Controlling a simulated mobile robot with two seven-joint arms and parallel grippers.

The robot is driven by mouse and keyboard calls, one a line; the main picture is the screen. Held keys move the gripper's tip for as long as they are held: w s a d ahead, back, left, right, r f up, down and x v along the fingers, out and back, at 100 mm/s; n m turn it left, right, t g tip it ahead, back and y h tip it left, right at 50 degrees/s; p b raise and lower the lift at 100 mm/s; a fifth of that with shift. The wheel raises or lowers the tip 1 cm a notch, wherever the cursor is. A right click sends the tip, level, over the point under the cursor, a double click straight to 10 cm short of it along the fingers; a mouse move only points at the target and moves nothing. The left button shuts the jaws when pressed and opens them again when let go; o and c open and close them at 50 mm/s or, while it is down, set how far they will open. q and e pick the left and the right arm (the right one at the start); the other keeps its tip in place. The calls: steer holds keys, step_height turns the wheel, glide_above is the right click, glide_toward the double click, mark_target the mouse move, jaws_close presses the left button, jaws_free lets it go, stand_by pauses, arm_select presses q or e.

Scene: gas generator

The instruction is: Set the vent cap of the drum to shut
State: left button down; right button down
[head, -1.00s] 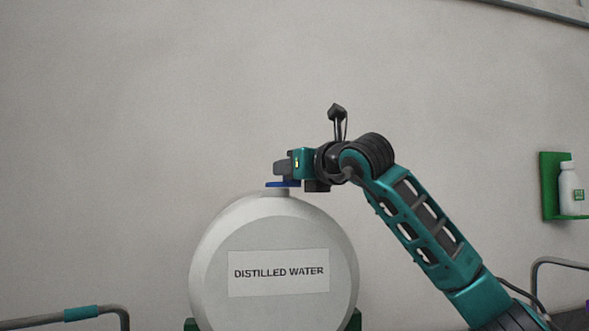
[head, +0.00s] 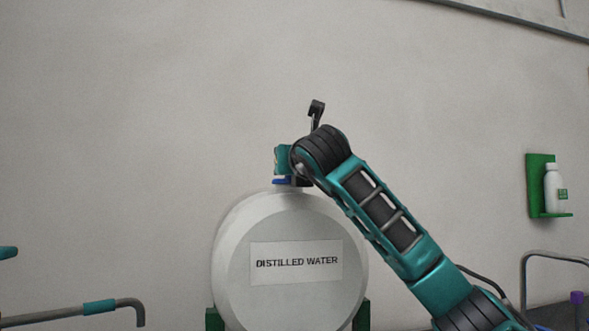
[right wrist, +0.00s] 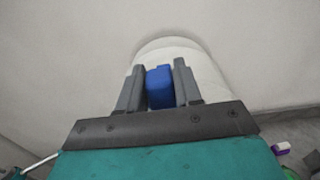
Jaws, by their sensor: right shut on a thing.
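The white drum (head: 235,265), labelled "DISTILLED WATER", stands against the wall in the head view. Its blue vent cap (head: 281,182) sits on top and is partly hidden by my right wrist. In the right wrist view the blue cap (right wrist: 159,88) stands between the two grey fingers of my right gripper (right wrist: 157,70), which is shut on it. The white drum top (right wrist: 175,46) shows beyond the fingers. In the head view my right arm reaches in from the lower right, and its wrist hides most of the fingers. My left gripper is not in view.
A grey rail with a teal sleeve (head: 99,307) is at the lower left. Another grey rail (head: 545,254) is at the right, below a green wall holder (head: 538,185) with a white bottle (head: 553,190). The wall above the drum is bare.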

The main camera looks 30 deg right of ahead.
steer(key=shift+a+f+h, duration=0.1)
steer(key=shift+h, duration=0.2)
steer(key=c, duration=0.8)
jaws_free()
steer(key=shift+c, duration=0.2)
steer(key=b+v, duration=0.3)
steer(key=v, duration=1)
steer(key=shift+w, duration=0.15)
